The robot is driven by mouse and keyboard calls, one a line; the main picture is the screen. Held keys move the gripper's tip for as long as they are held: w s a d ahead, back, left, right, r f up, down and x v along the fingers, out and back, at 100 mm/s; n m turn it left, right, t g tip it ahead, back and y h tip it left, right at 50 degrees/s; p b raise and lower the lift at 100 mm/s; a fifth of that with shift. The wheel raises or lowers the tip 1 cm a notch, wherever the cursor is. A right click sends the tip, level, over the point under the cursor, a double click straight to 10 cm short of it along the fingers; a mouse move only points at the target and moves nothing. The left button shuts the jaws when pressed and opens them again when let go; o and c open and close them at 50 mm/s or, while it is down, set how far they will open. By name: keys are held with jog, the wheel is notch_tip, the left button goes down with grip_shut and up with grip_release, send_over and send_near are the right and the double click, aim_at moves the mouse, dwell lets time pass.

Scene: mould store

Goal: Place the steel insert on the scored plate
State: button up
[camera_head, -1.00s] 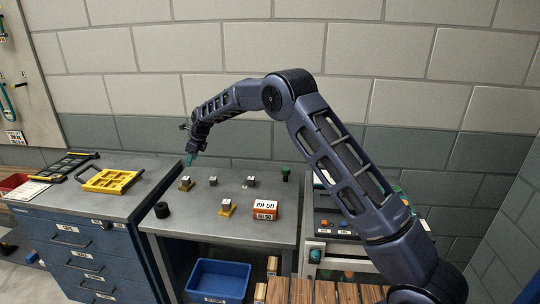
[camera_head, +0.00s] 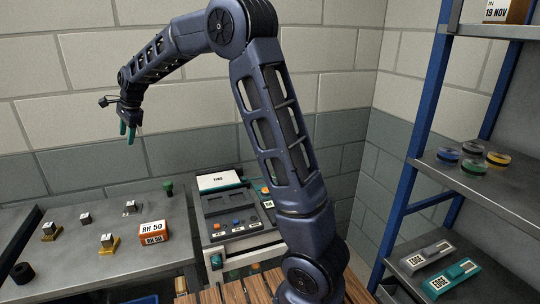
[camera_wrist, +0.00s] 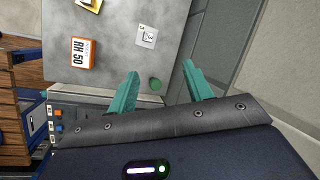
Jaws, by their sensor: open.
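Several small grey blocks with pale labelled tops stand on the grey bench (camera_head: 75,265). Two sit on yellow bases: the left block (camera_head: 49,228) and the front block (camera_head: 107,239). A bare grey block (camera_head: 86,218) stands between them. Another grey block (camera_head: 130,206) stands at the back; a marked pale top also shows in the wrist view (camera_wrist: 147,36). I cannot tell which block is the steel insert or make out a scored plate. My gripper (camera_head: 128,132) is open and empty, above the bench's back; its teal fingers show in the wrist view (camera_wrist: 160,70).
A control panel (camera_head: 235,215) adjoins the bench's right side. A blue-framed shelf (camera_head: 480,185) with coloured discs stands at the right.

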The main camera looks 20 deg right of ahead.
jog(key=s+d+r+n+t, duration=0.15)
jog(key=s+d, duration=0.25)
jog(key=d, duration=0.5)
jog(key=s+d+r+n+h, duration=0.1)
jog(key=s+d+r+n, duration=0.15)
jog(key=s+d, duration=0.45)
jog(key=s+d+r+n, duration=0.2)
jog(key=d+r, duration=0.1)
jog(key=d, duration=0.8)
jog(key=s+d+f+n+h, duration=0.1)
jog(key=s+d+f+n, duration=0.2)
jog(key=s+d, duration=0.5)
jog(key=s+d+f+n+t+h, duration=0.1)
jog(key=s+d+f+n+h, duration=0.1)
jog(key=s+d, duration=0.7)
jog(key=s+f+n, duration=0.1)
jog(key=s, duration=0.5)
jog(key=shift+s+d+f, duration=0.15)
jog(key=shift+f, duration=0.25)
